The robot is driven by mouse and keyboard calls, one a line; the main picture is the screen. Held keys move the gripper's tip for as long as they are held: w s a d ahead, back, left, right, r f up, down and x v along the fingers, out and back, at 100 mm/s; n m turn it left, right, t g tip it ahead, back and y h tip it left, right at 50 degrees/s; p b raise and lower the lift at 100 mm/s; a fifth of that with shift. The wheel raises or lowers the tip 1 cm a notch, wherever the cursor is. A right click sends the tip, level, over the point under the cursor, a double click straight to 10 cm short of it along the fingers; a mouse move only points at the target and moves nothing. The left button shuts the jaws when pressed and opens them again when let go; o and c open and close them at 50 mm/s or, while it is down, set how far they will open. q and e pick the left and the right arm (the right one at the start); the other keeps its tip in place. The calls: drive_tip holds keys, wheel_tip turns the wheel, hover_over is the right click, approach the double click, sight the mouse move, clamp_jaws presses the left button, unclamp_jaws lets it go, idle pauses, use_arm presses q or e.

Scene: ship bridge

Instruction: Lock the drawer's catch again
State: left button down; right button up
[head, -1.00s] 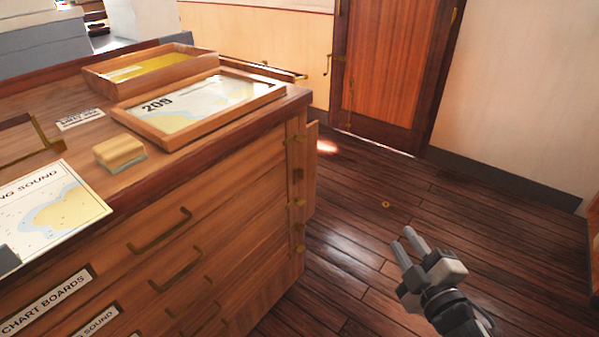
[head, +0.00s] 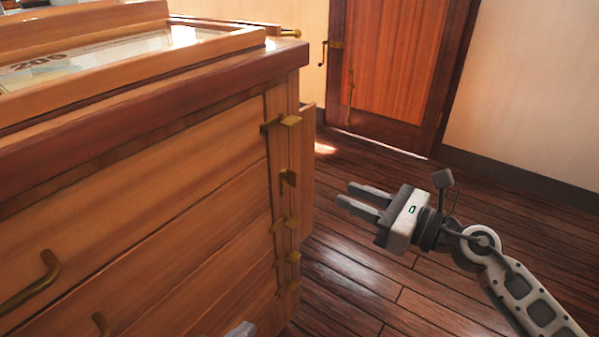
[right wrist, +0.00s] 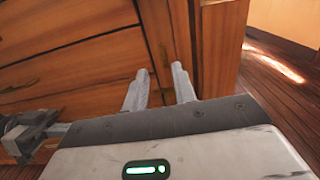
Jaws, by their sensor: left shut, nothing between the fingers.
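The drawer cabinet (head: 150,190) fills the left of the head view. Several brass catches run down its right corner post. The top catch (head: 281,123) has its tab sticking out sideways; the second catch (head: 287,178) looks turned differently. I cannot tell which catch the task means. My right gripper (head: 348,195) is to the right of the post, its fingers apart and empty, pointing left towards the catches without visible contact. Its fingers also show in the right wrist view (right wrist: 158,85), in front of the wooden drawer fronts. My left gripper (head: 240,331) shows only as a grey tip at the bottom edge, shut.
Brass drawer handles (head: 32,285) stick out of the drawer fronts. A framed chart (head: 130,60) lies on the cabinet top. A wooden panel (head: 307,165) stands out behind the post. The plank floor (head: 420,290) is clear up to the closed door (head: 395,60).

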sight(289, 184)
drive_tip(key=x, duration=1.2)
drive_tip(key=shift+b, duration=0.3)
clamp_jaws()
